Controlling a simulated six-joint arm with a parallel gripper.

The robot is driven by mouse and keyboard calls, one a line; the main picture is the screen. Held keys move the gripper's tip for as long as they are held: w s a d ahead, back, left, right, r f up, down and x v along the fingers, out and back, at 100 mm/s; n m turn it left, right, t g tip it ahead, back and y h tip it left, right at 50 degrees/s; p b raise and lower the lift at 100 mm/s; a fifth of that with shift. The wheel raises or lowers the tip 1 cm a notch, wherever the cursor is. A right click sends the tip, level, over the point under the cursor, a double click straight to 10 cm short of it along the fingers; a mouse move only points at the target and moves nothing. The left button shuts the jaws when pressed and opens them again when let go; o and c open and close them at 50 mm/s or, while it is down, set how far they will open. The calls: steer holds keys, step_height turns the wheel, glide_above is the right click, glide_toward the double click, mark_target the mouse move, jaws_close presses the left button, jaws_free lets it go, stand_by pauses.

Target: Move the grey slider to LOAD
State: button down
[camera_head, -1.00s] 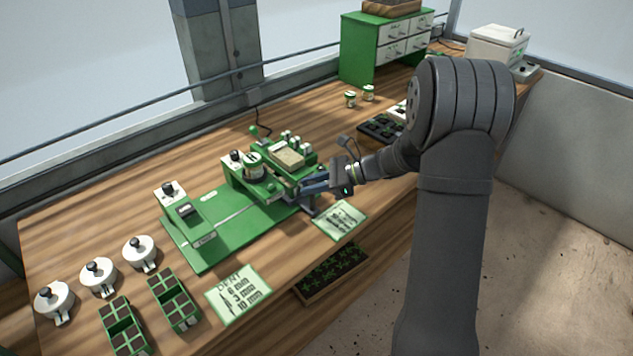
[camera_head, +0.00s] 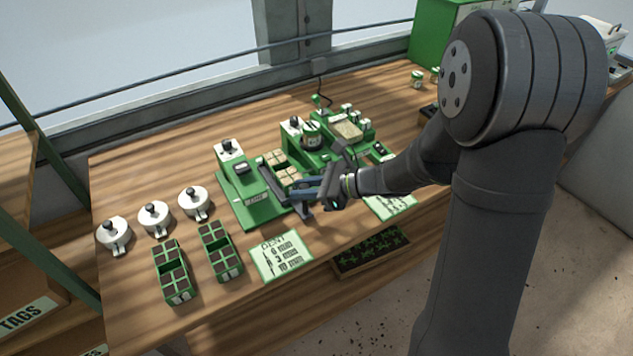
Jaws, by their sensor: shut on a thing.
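The green seeder (camera_head: 240,208) stands on the bench, with a white-topped post with a black knob at its left end and a raised station at its right. The grey slider (camera_head: 268,178) carries a tray of brown cells (camera_head: 281,160) and sits between the two, close to the left post. My gripper (camera_head: 299,193) comes in from the right at the seeder's front edge and is shut at the slider's front. The exact grip point is small and partly hidden by the fingers. A small label (camera_head: 257,199) on the base is too small to read.
White lidded pots (camera_head: 154,216) and green seed trays (camera_head: 220,255) stand to the left. A card headed DENT (camera_head: 281,256) lies in front, and another card (camera_head: 391,206) lies right of my gripper. A green drawer cabinet (camera_head: 440,40) stands at the back right.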

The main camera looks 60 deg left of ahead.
steer(key=shift+s, duration=0.2)
steer(key=c, duration=1.5)
jaws_free()
steer(key=v, duration=1.7)
steer(key=shift+w+d, duration=0.2)
steer(key=shift+w, duration=0.05)
steer(key=shift+s+f, duration=0.1)
steer(key=x, duration=1.7)
steer(key=shift+s+a, duration=0.1)
steer(key=shift+a, duration=0.1)
